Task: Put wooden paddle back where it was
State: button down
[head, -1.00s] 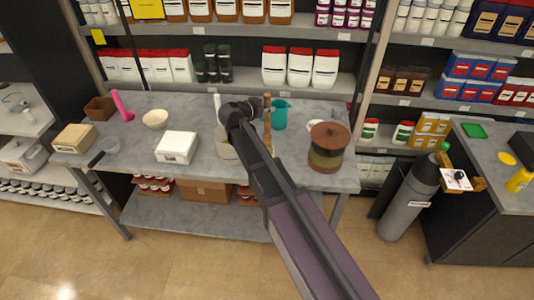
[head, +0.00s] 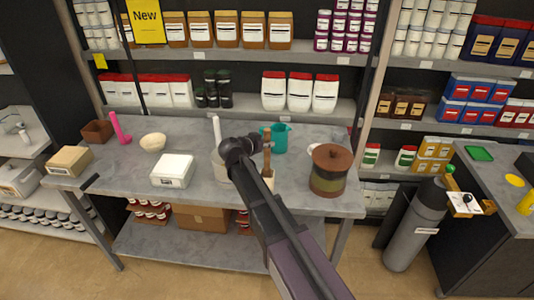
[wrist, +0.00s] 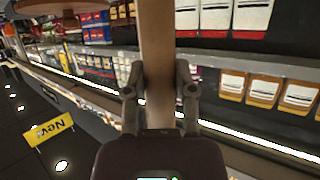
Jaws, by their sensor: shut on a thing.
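The wooden paddle (head: 267,151) is a narrow brown strip standing about upright in the head view, above the grey worktable. In the wrist view the paddle (wrist: 157,40) runs up between the two fingers of my gripper (wrist: 158,80), which is shut on it. In the head view my own arm and wrist hide most of the fingers. The paddle's lower end is partly hidden behind my arm, near a small pale container (head: 268,180); I cannot tell whether they touch.
On the worktable (head: 120,180), a teal jug (head: 280,137) stands just behind the paddle and a lidded brown-green pot (head: 329,172) to its right. A pale container (head: 220,165) is left of my wrist.

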aim_at(265, 151)
jog(key=shift+f, duration=0.1)
jog(key=shift+f+b, duration=1.8)
jog(key=shift+b, duration=0.15)
jog(key=shift+f, duration=0.15)
jog(key=shift+c, duration=2.2)
grip_release()
jog(key=shift+s+a+r, duration=0.1)
jog(key=shift+r, duration=0.2)
jog(key=p+v, duration=0.4)
jog(key=v, duration=0.7)
jog(key=shift+s+a+p, duration=0.15)
jog(key=shift+s+p, duration=0.2)
